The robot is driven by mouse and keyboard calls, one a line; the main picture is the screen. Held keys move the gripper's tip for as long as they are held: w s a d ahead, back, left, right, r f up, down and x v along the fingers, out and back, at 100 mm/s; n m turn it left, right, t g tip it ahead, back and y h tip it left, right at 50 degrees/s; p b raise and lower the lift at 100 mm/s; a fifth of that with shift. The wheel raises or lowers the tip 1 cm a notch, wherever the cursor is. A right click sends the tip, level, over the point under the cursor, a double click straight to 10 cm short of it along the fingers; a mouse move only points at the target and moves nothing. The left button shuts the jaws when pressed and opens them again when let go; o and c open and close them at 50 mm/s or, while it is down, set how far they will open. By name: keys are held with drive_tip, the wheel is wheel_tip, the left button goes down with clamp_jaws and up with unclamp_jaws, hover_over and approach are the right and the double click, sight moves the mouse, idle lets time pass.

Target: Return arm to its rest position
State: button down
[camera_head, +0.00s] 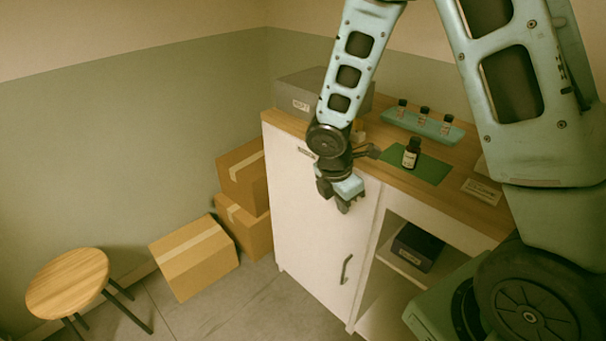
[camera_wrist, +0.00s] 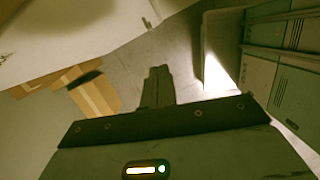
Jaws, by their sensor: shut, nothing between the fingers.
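My gripper (camera_head: 344,207) hangs in front of the white cabinet door, below the level of the wooden worktop, pointing downward. Its fingers are together and hold nothing; the closed fingers also show in the wrist view (camera_wrist: 158,88). The arm bends down from the upper part of the head view. A dark bottle (camera_head: 411,153) with a pale label stands upright on a green mat (camera_head: 433,170) on the worktop, apart from my gripper. Several small dark-capped bottles (camera_head: 424,116) stand in a row on a pale green tray (camera_head: 443,133) behind it.
The white cabinet (camera_head: 310,220) with its wooden top (camera_head: 460,150) is close beside my gripper. A grey box (camera_head: 300,90) and a card (camera_head: 482,191) lie on top. A dark box (camera_head: 417,247) sits on the open shelf. Cartons (camera_head: 194,257) and a stool (camera_head: 67,282) stand left; floor between is clear.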

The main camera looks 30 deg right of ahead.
drive_tip(key=s+a+r+m+y, duration=0.1)
drive_tip(key=s+a+r+m, duration=0.4)
drive_tip(key=s+a+r, duration=0.2)
drive_tip(key=s+a+r+m+y, duration=0.2)
drive_tip(key=s+a+r+m, duration=0.4)
drive_tip(key=s+a, duration=0.5)
drive_tip(key=shift+s+a+r, duration=0.35)
drive_tip(key=shift+s, duration=0.15)
